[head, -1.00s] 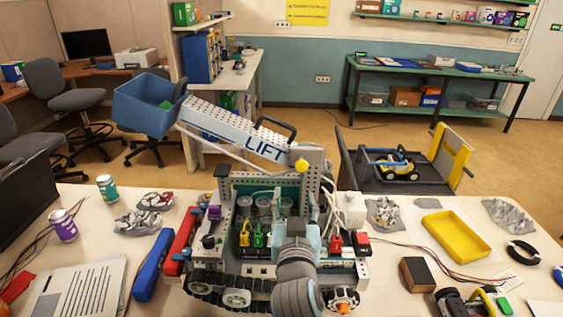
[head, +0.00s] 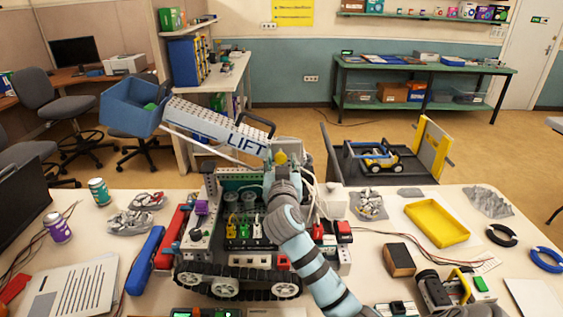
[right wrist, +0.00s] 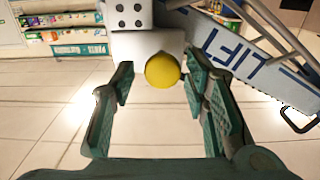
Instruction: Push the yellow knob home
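The yellow knob (head: 281,158) sits at the joint end of the LIFT arm (head: 215,128) on the tracked robot (head: 240,245). In the right wrist view the round yellow knob (right wrist: 162,70) stands out in front of a light block. My right gripper (right wrist: 157,82) is open, with one finger on each side of the knob and a gap to each. I cannot tell how deep the knob lies between the fingertips. In the head view my right arm reaches up to just below the knob, and its wrist hides most of the gripper. My left gripper is not in view.
A blue bin (head: 128,108) hangs at the raised arm's far end. A yellow tray (head: 437,222), a brown block (head: 399,260) and dark and blue rings lie on the table to the right.

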